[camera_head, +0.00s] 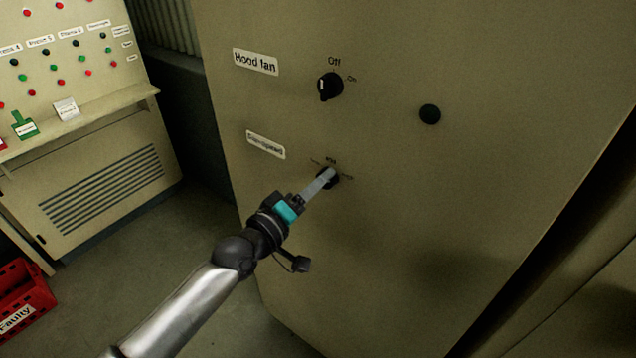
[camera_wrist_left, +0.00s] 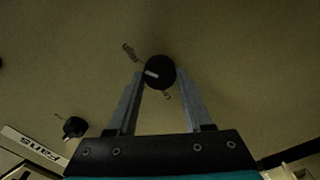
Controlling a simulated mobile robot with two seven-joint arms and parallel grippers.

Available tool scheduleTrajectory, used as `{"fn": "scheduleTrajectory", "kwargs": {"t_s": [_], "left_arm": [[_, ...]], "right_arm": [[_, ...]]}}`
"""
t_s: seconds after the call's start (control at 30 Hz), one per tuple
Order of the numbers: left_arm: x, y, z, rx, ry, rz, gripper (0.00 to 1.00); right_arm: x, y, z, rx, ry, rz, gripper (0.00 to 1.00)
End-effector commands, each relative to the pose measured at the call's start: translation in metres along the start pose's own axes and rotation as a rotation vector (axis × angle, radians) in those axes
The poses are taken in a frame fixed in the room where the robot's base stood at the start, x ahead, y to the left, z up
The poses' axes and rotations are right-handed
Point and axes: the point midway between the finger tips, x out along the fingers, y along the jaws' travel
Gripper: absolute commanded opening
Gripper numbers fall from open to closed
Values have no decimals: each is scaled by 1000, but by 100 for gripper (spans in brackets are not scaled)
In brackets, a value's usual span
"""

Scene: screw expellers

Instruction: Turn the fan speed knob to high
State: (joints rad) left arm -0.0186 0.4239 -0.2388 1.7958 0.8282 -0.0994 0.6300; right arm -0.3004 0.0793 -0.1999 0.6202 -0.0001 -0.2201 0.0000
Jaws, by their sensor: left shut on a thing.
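The fan speed knob (camera_head: 335,182) is a small round black knob on a beige cabinet front, below the Hood fan knob. Small labels sit around it, too small to read surely. My left gripper (camera_head: 327,178) reaches it from the lower left, and its fingers are shut on the knob, hiding much of it in the head view. In the left wrist view the knob (camera_wrist_left: 160,73) sits between the fingertips of the left gripper (camera_wrist_left: 161,80). A short white mark on its face points left there, between two small labels. My right gripper is not in view.
The black Hood fan knob (camera_head: 330,86), marked Off and On, is above. A black round button (camera_head: 430,114) is to its right. A panel of coloured buttons (camera_head: 62,58) stands at left. A red crate (camera_head: 25,290) is on the floor.

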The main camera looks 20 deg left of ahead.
Motion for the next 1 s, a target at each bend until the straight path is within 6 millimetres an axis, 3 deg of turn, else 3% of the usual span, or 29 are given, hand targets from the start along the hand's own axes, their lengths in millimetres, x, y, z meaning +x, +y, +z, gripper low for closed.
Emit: {"fn": "scheduleTrajectory", "kwargs": {"t_s": [0.47, 0.5, 0.73, 1.0], "left_arm": [[0, -1, 0, 22, -2, -2, 0], [0, -1, 0, 22, -2, -3, 53], [0, -1, 0, 19, -1, -1, 79], [-1, 0, 0, 17, 0, -1, 80]], "right_arm": [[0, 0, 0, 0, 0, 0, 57], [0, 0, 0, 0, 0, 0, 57], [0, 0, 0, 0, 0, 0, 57], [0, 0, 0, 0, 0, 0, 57]]}}
